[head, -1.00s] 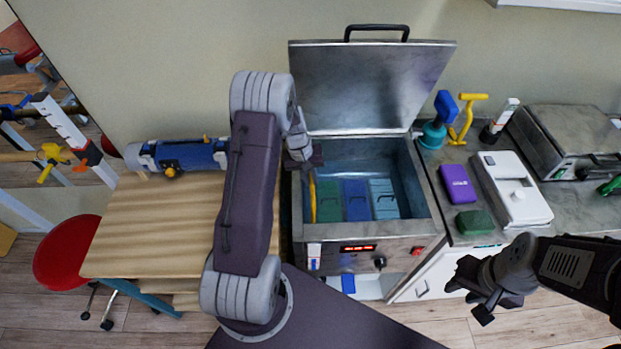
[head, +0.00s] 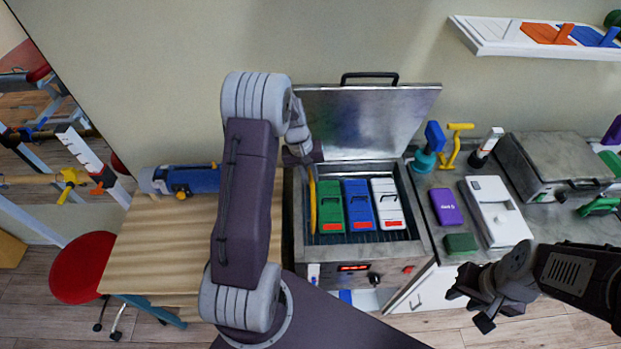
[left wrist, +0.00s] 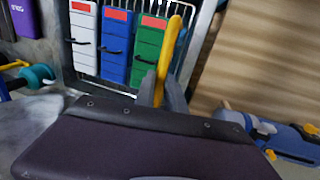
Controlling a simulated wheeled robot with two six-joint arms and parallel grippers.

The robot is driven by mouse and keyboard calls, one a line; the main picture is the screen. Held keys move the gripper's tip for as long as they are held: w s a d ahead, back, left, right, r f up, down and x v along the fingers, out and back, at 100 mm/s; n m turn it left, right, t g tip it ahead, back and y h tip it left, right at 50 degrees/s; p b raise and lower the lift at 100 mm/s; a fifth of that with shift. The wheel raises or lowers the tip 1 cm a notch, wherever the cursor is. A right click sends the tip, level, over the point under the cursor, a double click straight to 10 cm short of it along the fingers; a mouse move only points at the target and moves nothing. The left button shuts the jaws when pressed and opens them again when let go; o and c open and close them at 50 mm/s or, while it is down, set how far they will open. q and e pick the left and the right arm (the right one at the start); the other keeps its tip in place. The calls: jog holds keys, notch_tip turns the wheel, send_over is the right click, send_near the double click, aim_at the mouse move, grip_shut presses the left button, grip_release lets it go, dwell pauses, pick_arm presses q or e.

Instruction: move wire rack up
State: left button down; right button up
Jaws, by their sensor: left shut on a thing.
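The wire rack (head: 362,238) is in the steel tank (head: 296,225), high near its top. It holds a green pack (head: 330,207), a blue pack (head: 358,205) and a white pack (head: 387,203) side by side. Its yellow handle (head: 312,205) stands at the left side. My left gripper (head: 308,166) is at the handle's top. In the left wrist view its fingers (left wrist: 163,93) are shut on the yellow handle (left wrist: 170,50). My right gripper (head: 474,304) is open and empty, in front of the counter at the right.
The tank's lid (head: 365,120) stands open behind it. On the counter to the right are a purple pack (head: 446,207), a dark green block (head: 461,243) and a white device (head: 497,212). A wooden table (head: 150,245) with a blue roller-like device (head: 190,180) is at the left.

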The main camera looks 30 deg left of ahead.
pick_arm(q)
jog(key=shift+w+a+r, duration=0.1)
jog(key=shift+w+r, duration=0.1)
jog(key=shift+r, duration=0.15)
jog(key=c, duration=1.7)
grip_release()
jog(key=shift+s, duration=0.15)
jog(key=shift+r, duration=0.45)
notch_tip(320, 180, up, 8)
jog(key=s+a+b, duration=0.1)
jog(key=shift+a, duration=0.15)
